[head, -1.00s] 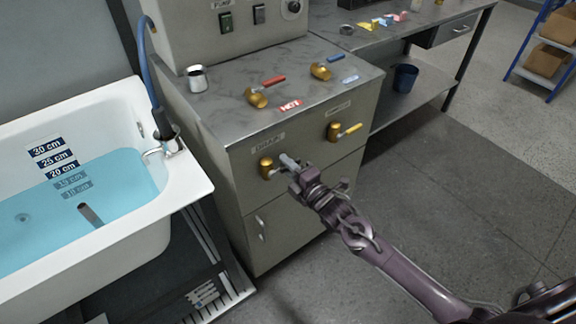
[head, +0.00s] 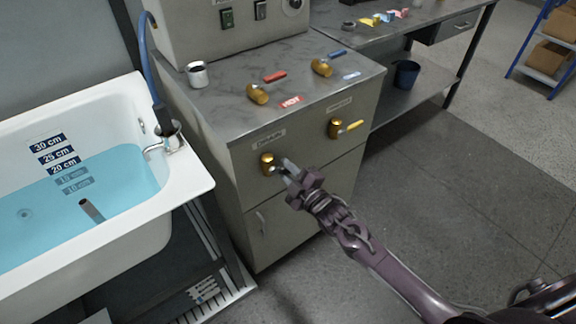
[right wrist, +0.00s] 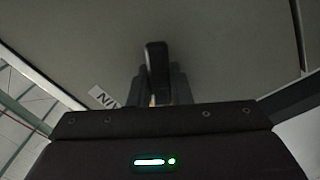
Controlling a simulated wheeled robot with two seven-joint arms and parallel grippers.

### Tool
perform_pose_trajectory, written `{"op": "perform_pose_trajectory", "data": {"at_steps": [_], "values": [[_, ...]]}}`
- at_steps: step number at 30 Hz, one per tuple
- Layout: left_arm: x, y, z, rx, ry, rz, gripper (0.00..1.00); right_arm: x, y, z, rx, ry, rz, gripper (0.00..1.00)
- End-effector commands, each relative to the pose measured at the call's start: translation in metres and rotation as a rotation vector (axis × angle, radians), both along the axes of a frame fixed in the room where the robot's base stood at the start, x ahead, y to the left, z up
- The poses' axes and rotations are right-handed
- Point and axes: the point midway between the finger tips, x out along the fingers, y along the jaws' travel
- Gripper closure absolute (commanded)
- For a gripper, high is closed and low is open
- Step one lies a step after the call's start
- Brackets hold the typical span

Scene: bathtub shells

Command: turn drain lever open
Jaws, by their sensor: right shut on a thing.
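The brass drain valve (head: 268,161) sits on the front of the grey cabinet, under a label (head: 269,140) reading DRAIN. My right gripper (head: 286,167) is just right of the valve body, shut on the drain lever, which the fingers mostly hide. In the right wrist view the dark fingers (right wrist: 158,75) are close together in front of the cabinet face, with part of the label (right wrist: 103,97) to their left. The white bathtub (head: 190,187) at the left holds blue water (head: 110,195). My left gripper is not in view.
A yellow-handled valve (head: 336,128) is on the cabinet front, up and right of the drain. Red-handled (head: 258,94) and blue-handled (head: 322,67) valves and a metal cup (head: 197,74) are on top. The floor right of the cabinet is clear.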

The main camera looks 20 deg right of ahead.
Motion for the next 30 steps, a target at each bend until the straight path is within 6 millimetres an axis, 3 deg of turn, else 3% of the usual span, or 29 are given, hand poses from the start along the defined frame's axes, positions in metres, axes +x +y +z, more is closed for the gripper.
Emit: {"op": "perform_pose_trajectory", "data": {"at_steps": [19,30], "values": [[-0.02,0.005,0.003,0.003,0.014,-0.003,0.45,-0.009,0.022,-0.02,0.578,0.213,-0.001,1.0],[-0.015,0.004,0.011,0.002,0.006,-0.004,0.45,-0.013,0.034,-0.024,0.84,0.308,-0.002,1.0]]}}
